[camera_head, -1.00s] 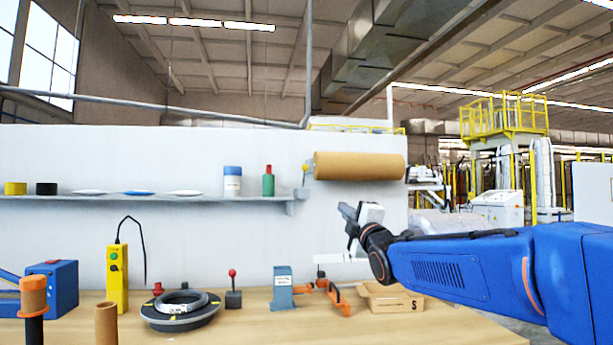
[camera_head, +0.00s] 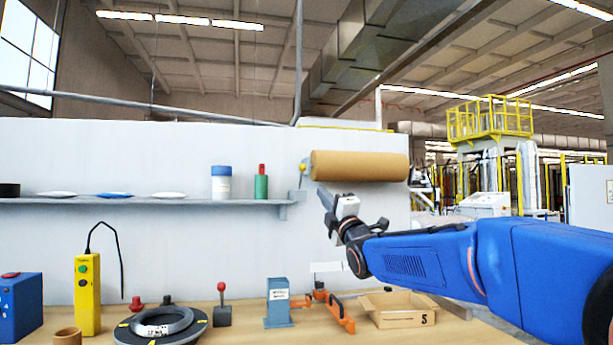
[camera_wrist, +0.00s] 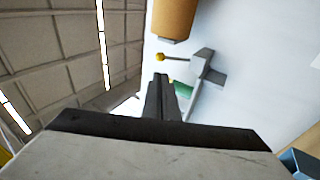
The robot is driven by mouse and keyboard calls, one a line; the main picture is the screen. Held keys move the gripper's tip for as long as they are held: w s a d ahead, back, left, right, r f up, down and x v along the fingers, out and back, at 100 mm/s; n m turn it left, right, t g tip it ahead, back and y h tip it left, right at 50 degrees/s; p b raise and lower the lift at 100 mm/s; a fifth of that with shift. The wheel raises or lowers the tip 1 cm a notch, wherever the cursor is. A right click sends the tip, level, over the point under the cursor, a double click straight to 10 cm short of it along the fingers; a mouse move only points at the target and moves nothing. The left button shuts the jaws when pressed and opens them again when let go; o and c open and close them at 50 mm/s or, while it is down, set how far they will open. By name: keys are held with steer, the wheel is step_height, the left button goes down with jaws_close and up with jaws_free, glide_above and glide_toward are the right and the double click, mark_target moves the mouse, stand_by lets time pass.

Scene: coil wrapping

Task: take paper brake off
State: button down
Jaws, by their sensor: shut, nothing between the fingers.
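The brown paper roll (camera_head: 360,166) is mounted on the white wall, above the right end of the shelf. A small yellow knob (camera_head: 304,168) at its left end looks like the paper brake. In the wrist view the yellow knob (camera_wrist: 159,57) sits on a thin rod from a grey bracket (camera_wrist: 203,66), with the roll (camera_wrist: 174,18) beyond it. My gripper (camera_head: 323,192) is shut and empty, just below the roll's left end. In the wrist view its fingertips (camera_wrist: 160,78) point at the knob and appear apart from it.
The grey shelf (camera_head: 130,201) carries a blue-capped jar (camera_head: 221,182) and a green bottle (camera_head: 261,182). On the table below stand a dark ring base with a coil (camera_head: 162,323), an orange tool (camera_head: 325,308) and an open carton (camera_head: 400,310). The wall around the roll is clear.

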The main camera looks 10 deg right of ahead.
mark_target(303, 169)
steer(key=x, duration=1.4)
steer(key=shift+a+r, duration=0.1)
